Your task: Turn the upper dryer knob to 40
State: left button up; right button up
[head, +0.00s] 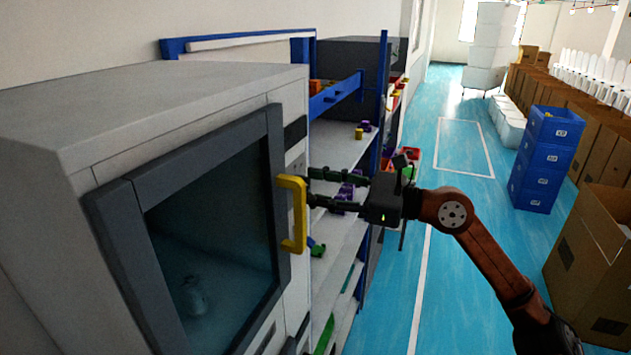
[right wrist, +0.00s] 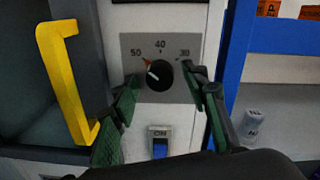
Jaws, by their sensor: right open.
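The black dryer knob (right wrist: 159,76) sits on a grey dial plate (right wrist: 133,45) marked 50, 40 and 30 in the right wrist view. Its red pointer mark aims up and left, near the 50. My right gripper (right wrist: 163,79) is open, with one green-padded finger on each side of the knob; I cannot tell whether either touches it. In the head view my right gripper (head: 309,187) reaches in from the right to the dryer's (head: 200,110) front panel, beside the yellow door handle (head: 293,213). The knob is hidden there. My left gripper is out of view.
A blue-lit ON switch (right wrist: 160,147) lies below the knob. The yellow handle also shows on the left in the right wrist view (right wrist: 66,80). A blue-framed shelf (head: 340,150) with small coloured parts stands beyond the dryer. Blue crates (head: 545,155) stand farther right.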

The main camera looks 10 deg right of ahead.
jog(key=shift+c, duration=0.6)
grip_shut()
jog(key=shift+m+b, duration=0.3)
jog(key=shift+f+m+b, duration=0.1)
jog(key=shift+m+b, duration=0.2)
jog(key=shift+m, duration=0.4)
jog(key=shift+m+b, duration=0.45)
jog(key=shift+m, duration=0.75)
jog(key=m, duration=0.2)
jog(key=shift+m, duration=0.3)
jog(key=shift+m+b, duration=0.3)
jog(key=shift+m, duration=1.3)
